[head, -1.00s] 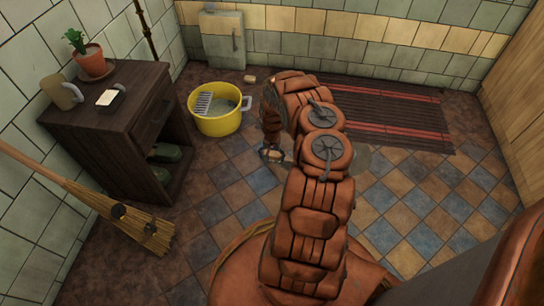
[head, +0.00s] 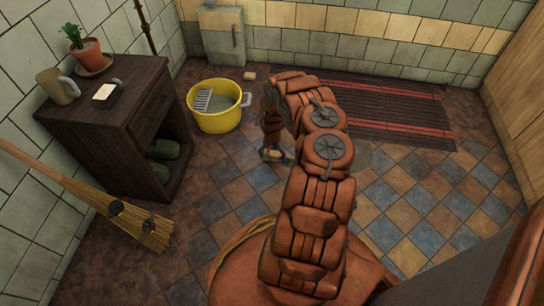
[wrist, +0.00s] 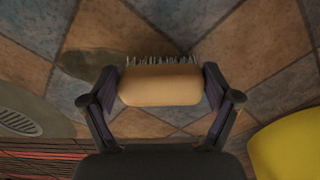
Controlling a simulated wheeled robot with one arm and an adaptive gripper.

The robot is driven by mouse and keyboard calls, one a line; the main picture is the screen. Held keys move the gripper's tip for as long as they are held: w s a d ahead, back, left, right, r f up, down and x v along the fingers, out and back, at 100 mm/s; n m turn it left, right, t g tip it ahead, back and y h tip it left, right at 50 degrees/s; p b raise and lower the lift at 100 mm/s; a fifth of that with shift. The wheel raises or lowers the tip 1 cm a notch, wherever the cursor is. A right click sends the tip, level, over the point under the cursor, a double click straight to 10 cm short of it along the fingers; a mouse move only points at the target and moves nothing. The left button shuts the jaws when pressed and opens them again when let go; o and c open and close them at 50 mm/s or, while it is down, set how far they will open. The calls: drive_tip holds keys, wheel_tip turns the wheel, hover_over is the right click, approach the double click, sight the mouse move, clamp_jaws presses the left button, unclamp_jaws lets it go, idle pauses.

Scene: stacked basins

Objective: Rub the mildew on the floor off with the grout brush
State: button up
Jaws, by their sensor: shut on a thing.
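The grout brush (wrist: 160,86) has a rounded tan wooden back and dark bristles. My gripper (wrist: 160,92) is shut on it, one finger at each end, bristles facing away from my wrist. In the head view my gripper (head: 277,153) is low over the tiles, right of the yellow basin, partly hidden by my arm. A dark, blurry patch on the tiles, seemingly the mildew (wrist: 88,64), lies up and left of the brush in the wrist view. My arm seems to hide it in the head view. I cannot tell whether the bristles touch the floor.
A yellow basin (head: 217,122) with a grey ribbed board in it stands left of my gripper. A round grey slotted drain (wrist: 22,122) is at the wrist view's left. A striped mat (head: 390,115) lies behind. A dark cabinet (head: 120,130) and broom (head: 140,222) are left. Tiles at right are clear.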

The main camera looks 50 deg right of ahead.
drive_tip(key=shift+f+b, duration=0.45)
drive_tip(key=shift+f, duration=0.2)
idle(0.4)
drive_tip(key=shift+s+d+r+p, duration=0.15)
drive_tip(key=shift+s+d+p, duration=0.4)
drive_tip(key=shift+s, duration=0.3)
drive_tip(key=shift+s+d+f+p, duration=0.1)
drive_tip(key=shift+s+d+p, duration=0.15)
drive_tip(key=shift+s+d, duration=0.25)
drive_tip(key=shift+s+d+f+p, duration=0.1)
drive_tip(key=shift+s+d+p, duration=0.2)
drive_tip(key=shift+s, duration=0.35)
drive_tip(key=shift+s+d+r+p, duration=0.1)
drive_tip(key=shift+s+d+p, duration=0.7)
drive_tip(key=shift+s, duration=0.55)
drive_tip(key=shift+s+d+f+p, duration=0.1)
drive_tip(key=shift+s+d+p, duration=0.45)
drive_tip(key=shift+s+d, duration=0.65)
drive_tip(key=shift+s+d+r+p, duration=0.1)
drive_tip(key=shift+s+d+p, duration=0.6)
drive_tip(key=shift+s, duration=0.75)
